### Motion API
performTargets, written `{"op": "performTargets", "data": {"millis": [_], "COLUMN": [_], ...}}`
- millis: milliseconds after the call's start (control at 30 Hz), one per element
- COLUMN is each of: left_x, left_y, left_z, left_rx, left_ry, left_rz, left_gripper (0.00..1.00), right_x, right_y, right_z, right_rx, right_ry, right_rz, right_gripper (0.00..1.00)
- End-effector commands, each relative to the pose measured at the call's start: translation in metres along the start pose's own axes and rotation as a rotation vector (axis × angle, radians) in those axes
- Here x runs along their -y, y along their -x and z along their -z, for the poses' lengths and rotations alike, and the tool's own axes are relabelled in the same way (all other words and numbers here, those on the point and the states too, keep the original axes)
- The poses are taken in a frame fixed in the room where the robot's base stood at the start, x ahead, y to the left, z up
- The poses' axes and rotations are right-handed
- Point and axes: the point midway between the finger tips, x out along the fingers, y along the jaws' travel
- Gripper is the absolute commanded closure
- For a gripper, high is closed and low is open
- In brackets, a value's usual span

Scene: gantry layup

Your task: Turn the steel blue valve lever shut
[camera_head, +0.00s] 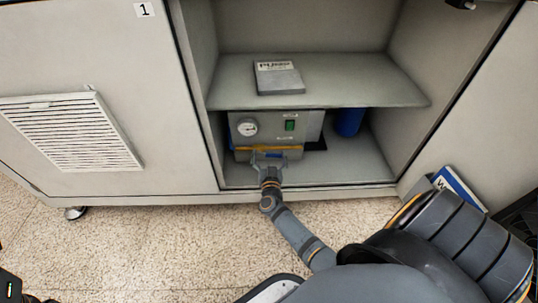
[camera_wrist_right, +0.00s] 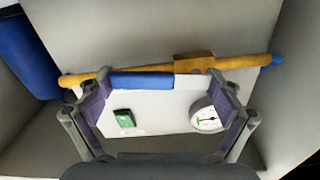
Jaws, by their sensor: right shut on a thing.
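The steel blue valve lever (camera_head: 273,155) is low on the front of the grey pump unit (camera_head: 292,128), just below a yellow pipe (camera_head: 258,148). In the right wrist view the blue lever (camera_wrist_right: 141,81) lies roughly along the yellow pipe (camera_wrist_right: 135,70), with a pale piece at its right end. My right gripper (camera_head: 268,162) reaches into the lower compartment. Its fingers (camera_wrist_right: 160,85) are wide apart, one at each end of the lever and pale piece, and hold them between the tips.
The unit carries a gauge (camera_head: 247,127) and a green switch (camera_head: 290,125). A shelf (camera_head: 340,92) with a grey labelled item (camera_head: 278,77) is close above. A blue cylinder (camera_head: 349,121) stands at right. The cabinet's side walls and lower edge bound the opening.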

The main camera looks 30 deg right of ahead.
Motion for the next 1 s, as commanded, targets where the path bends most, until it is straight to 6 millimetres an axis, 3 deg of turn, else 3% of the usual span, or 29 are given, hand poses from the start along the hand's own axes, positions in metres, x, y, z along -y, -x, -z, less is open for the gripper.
{"op": "performTargets", "data": {"millis": [1000], "left_x": [0.002], "left_y": [-0.001], "left_z": [0.0], "left_rx": [-0.001], "left_ry": [-0.003], "left_rz": [0.014], "left_gripper": [0.6], "right_x": [0.004], "right_y": [0.0], "right_z": [-0.021], "right_rx": [-0.001], "right_ry": [-0.57], "right_rz": [0.0], "right_gripper": [0.64]}}
